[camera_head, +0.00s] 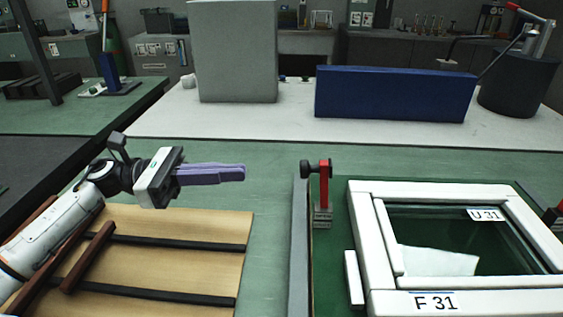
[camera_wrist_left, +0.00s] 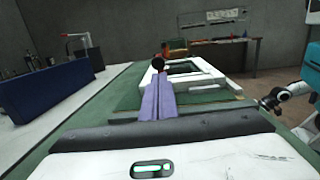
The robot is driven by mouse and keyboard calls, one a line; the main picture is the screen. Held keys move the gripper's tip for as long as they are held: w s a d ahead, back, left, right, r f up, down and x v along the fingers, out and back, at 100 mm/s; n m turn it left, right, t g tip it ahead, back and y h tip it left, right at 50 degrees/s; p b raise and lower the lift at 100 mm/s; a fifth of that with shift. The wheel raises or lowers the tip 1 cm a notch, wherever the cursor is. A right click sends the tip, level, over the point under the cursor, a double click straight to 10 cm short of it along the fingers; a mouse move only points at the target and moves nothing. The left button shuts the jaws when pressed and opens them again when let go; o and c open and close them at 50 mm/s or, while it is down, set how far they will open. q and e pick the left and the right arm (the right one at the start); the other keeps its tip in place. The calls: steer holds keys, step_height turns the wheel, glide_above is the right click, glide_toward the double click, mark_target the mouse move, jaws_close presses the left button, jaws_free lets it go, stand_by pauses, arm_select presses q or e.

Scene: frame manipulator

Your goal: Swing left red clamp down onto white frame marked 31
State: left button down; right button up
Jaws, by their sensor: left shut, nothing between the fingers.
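The left red clamp (camera_head: 324,185) stands upright at the left edge of the fixture, with a dark round knob pointing left at its top. The white frame (camera_head: 435,303), marked F 31, lies flat to the right of the clamp. My left gripper (camera_head: 243,173) is shut and empty, with its purple fingers pointing right toward the clamp and a gap between them. In the left wrist view, the shut fingers (camera_wrist_left: 158,98) partly hide the clamp (camera_wrist_left: 158,64), and the white frame (camera_wrist_left: 207,76) lies beyond. An arm at the right (camera_wrist_left: 285,92) looks like my right one; its gripper is too small to read.
A wooden board (camera_head: 180,256) with dark strips lies below my left arm. A grey block (camera_head: 233,50) and a long blue box (camera_head: 395,93) stand at the back. A second red clamp part (camera_head: 558,212) shows at the right edge. The green table between board and fixture is clear.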

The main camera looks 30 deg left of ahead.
arm_select(q)
steer(key=p+x, duration=0.2)
steer(key=x, duration=0.7)
steer(key=shift+w, duration=0.2)
steer(key=shift+w+d+r, duration=0.15)
